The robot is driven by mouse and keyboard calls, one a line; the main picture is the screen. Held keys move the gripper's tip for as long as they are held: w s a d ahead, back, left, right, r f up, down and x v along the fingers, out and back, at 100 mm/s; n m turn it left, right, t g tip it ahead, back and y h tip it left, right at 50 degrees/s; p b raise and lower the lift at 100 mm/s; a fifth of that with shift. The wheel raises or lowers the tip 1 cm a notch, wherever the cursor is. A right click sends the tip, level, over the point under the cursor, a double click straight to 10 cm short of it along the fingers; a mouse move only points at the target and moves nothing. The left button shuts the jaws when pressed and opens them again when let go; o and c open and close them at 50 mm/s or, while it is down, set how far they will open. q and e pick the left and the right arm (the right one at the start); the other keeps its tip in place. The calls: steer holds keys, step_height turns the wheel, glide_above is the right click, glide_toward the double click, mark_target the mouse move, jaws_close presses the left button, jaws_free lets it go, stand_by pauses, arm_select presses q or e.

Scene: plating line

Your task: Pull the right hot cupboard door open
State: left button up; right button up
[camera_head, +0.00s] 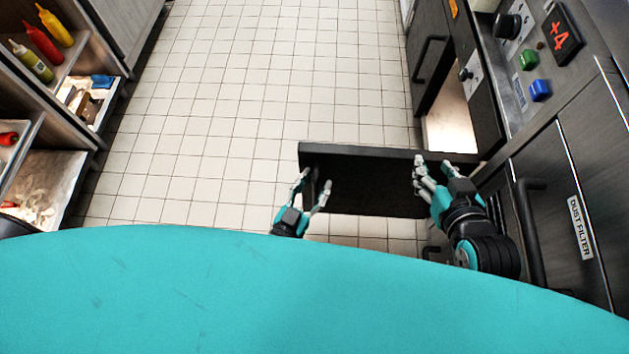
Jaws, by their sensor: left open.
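A dark hot cupboard door (370,188) stands swung out from the counter front on the right, across the tiled floor. A lit cupboard opening (450,130) shows beyond its counter-side end. My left gripper (311,184) is open at the door's free end, its fingers spread on either side of the panel's end edge; I cannot tell whether they touch it. My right gripper (433,165) is over the counter-side part of the door, its fingers overlapping the panel's top edge. Whether it is open or shut is unclear. The door's handle is not clearly visible.
Another dark door with a bar handle (427,58) is farther along the counter. A control panel with green (528,59) and blue (540,91) buttons is at upper right. Shelves with sauce bottles (42,43) line the left. The floor (240,90) between is clear.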

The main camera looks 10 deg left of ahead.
arm_select(q)
steer(key=shift+d, duration=0.1)
steer(key=shift+s, duration=0.25)
steer(key=v, duration=1.1)
steer(key=shift+s, duration=0.2)
